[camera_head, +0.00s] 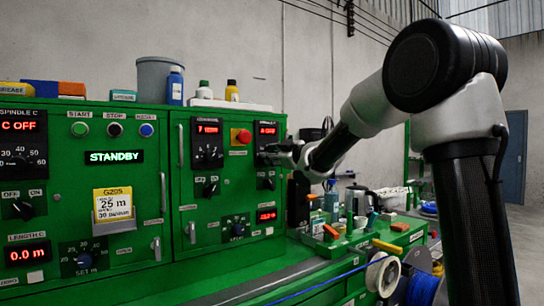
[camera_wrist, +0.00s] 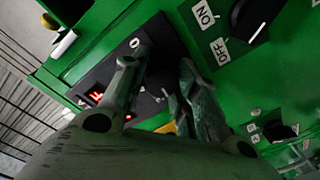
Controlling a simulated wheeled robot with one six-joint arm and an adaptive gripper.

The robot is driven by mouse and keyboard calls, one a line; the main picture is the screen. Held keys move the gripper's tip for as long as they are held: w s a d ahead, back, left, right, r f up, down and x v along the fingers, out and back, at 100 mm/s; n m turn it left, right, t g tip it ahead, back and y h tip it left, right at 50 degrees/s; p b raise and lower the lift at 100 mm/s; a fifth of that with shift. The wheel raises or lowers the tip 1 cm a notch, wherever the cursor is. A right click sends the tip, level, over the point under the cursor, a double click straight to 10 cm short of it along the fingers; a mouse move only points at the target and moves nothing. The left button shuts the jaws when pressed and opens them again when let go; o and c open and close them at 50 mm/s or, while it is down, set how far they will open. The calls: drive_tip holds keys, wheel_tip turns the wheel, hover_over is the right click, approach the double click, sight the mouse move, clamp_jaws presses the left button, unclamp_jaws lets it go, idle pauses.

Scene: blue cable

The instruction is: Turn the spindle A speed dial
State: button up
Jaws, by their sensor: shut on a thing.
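The rightmost black dial panel (camera_head: 267,131) is on the green machine front, with a small red display at its top. Its lettering is too small to read surely as spindle A. My gripper (camera_head: 272,154) is at this panel, below the display, and hides the dial in the head view. In the wrist view, my gripper (camera_wrist: 160,88) has a finger on each side of the dark speed dial (camera_wrist: 158,68) and is shut on it. The dial's pointer and most of its scale are hidden. The red display (camera_wrist: 95,96) shows partly at the left.
An ON/OFF switch (camera_wrist: 252,18) sits beside the panel. A red button (camera_head: 240,136) is to its left, with another dial panel (camera_head: 207,145) beyond. Bottles and a kettle (camera_head: 360,198) crowd the bench at right, near cable reels (camera_head: 383,274).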

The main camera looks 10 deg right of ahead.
drive_tip(key=shift+n, duration=0.6)
drive_tip(key=o, duration=1)
drive_tip(key=v, duration=1.2)
